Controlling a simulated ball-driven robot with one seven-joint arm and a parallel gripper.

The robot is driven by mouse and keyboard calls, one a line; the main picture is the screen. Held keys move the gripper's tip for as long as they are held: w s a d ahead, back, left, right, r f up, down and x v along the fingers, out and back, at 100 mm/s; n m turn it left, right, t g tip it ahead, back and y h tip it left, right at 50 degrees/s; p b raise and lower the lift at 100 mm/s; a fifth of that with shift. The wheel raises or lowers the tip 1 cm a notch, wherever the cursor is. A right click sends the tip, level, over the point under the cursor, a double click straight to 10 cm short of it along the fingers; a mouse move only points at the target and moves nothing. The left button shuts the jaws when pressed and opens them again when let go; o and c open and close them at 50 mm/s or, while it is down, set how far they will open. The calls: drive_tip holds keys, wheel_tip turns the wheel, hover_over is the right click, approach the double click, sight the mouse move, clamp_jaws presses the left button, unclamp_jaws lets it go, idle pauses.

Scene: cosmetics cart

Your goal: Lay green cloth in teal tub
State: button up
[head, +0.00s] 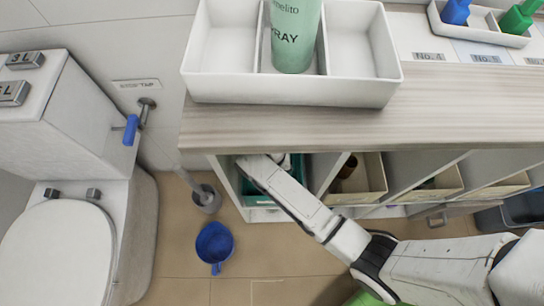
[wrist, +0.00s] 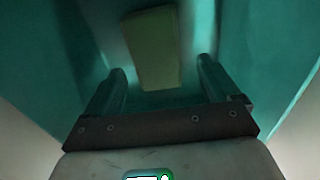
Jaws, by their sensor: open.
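The teal tub (head: 299,169) sits in the leftmost compartment under the counter in the head view. Its teal walls (wrist: 262,55) surround my gripper in the wrist view. A flat, oblong, dull-green piece, which looks like the folded green cloth (wrist: 152,48), lies inside the tub beyond my fingers. My gripper (wrist: 161,70) is open, with one finger on each side of the cloth's near part in the picture. I see no finger closed on it; whether either touches it I cannot tell. In the head view my arm reaches into the compartment and the cloth is hidden.
Dividers separate the tub's compartment from beige bins (head: 360,178) to the right. A white divided tray (head: 225,88) with a green bottle (head: 292,40) stands on the counter (head: 420,115) above. A blue dipper (head: 214,244) and a toilet brush (head: 207,198) stand on the floor at left.

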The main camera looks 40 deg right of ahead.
wheel_tip(320, 180, up, 9)
drive_tip(key=p, duration=0.2)
drive_tip(key=shift+f, duration=0.1)
idle(0.5)
